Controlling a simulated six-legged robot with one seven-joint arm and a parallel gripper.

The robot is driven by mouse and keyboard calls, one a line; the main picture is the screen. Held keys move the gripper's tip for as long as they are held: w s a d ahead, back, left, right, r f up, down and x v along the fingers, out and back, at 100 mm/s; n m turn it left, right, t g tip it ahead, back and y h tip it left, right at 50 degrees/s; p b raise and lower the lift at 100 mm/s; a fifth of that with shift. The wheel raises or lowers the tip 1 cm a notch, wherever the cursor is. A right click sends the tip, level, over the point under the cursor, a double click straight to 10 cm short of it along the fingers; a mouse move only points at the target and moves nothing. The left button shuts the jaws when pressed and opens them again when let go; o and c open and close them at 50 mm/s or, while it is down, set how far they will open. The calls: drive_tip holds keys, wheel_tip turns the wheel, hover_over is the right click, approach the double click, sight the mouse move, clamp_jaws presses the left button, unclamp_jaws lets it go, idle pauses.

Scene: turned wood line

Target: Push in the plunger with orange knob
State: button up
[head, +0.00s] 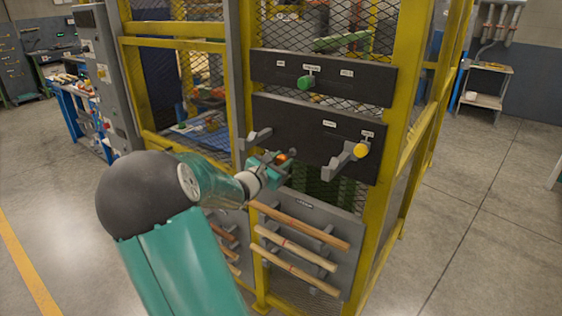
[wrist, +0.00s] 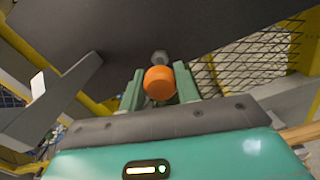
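The orange knob (wrist: 159,83) sits between the two fingers of my gripper (wrist: 160,90) in the wrist view, with no clear gap on either side. A grey round piece (wrist: 160,57) of the plunger shows just beyond it, against the dark panel. In the head view the orange knob (head: 281,158) is a small spot mostly hidden by my gripper (head: 277,165), at the lower left of the dark panel (head: 300,130). My gripper appears shut on the knob. How far the plunger stands out is hidden.
A yellow knob (head: 361,150) stands right on the same panel, with a grey bracket (head: 340,165) beside it. Another grey bracket (head: 255,138) is at the left. A green knob (head: 304,83) is on the upper panel. Below, a rack holds wooden rods (head: 295,248). Yellow posts frame the cage.

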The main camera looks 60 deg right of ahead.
sight(287, 156)
clamp_jaws()
drive_tip(key=shift+s+d, duration=0.15)
drive_tip(key=shift+d, duration=0.7)
drive_tip(key=shift+s+d, duration=0.15)
drive_tip(key=shift+d, duration=0.65)
drive_tip(key=o, duration=0.6)
unclamp_jaws()
drive_tip(key=o, duration=0.3)
drive_tip(key=shift+d+f, duration=0.1)
drive_tip(key=shift+d, duration=0.1)
drive_tip(key=shift+o, duration=0.4)
drive_tip(key=shift+a, duration=0.2)
drive_tip(key=shift+d, duration=0.1)
drive_tip(key=w+a, duration=0.2)
drive_tip(key=a, duration=1.1)
drive_tip(key=shift+a, duration=0.4)
drive_tip(key=shift+w, duration=0.1)
